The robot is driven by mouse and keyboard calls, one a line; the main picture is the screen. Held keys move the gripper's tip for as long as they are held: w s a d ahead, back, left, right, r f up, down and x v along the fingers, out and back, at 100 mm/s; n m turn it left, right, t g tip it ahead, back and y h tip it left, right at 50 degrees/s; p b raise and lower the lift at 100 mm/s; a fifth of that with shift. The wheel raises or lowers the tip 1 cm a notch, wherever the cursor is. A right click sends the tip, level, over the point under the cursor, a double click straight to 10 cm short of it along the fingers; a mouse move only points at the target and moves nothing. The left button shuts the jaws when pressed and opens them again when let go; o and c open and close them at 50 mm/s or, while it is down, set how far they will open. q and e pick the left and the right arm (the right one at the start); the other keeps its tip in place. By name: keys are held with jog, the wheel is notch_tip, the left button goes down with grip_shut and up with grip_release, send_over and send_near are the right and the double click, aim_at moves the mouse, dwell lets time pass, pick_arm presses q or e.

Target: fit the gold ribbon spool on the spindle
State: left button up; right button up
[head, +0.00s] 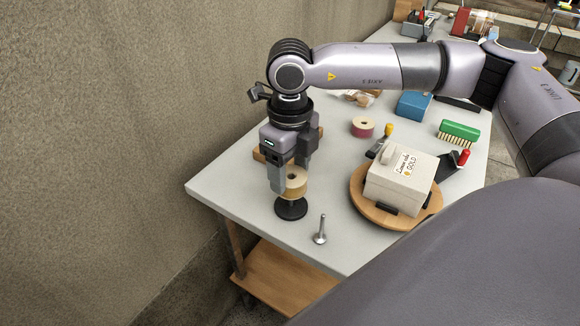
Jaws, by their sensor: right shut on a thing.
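The gold ribbon spool (296,184) is between the fingers of my right gripper (287,176), which points down and is shut on it. Right below the spool is the spindle's round black base (291,209), standing on the white table near its left corner. A short dark part shows between the spool and the base. The fingers and spool hide the rest of the spindle, so I cannot tell whether the spool is around it or only above it. My left gripper is not in view.
A white box labelled GOLD (399,190) sits on a round wooden board (362,207) to the right. A small metal stand (321,233) is in front. A pink spool (362,127), blue box (413,106) and green brush (459,131) lie farther back. A wall borders the left.

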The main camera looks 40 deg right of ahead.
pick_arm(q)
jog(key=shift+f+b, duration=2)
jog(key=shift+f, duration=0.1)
pick_arm(e)
jog(key=shift+f, duration=2.4)
jog(key=o, duration=1.1)
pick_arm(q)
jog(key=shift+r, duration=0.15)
pick_arm(e)
notch_tip(320, 180, up, 7)
jog(key=shift+r, duration=0.1)
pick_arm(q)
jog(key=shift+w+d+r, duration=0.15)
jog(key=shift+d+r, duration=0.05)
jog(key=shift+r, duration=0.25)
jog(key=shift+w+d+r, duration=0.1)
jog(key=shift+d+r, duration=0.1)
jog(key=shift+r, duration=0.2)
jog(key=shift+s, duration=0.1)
pick_arm(e)
jog(key=shift+s, duration=0.1)
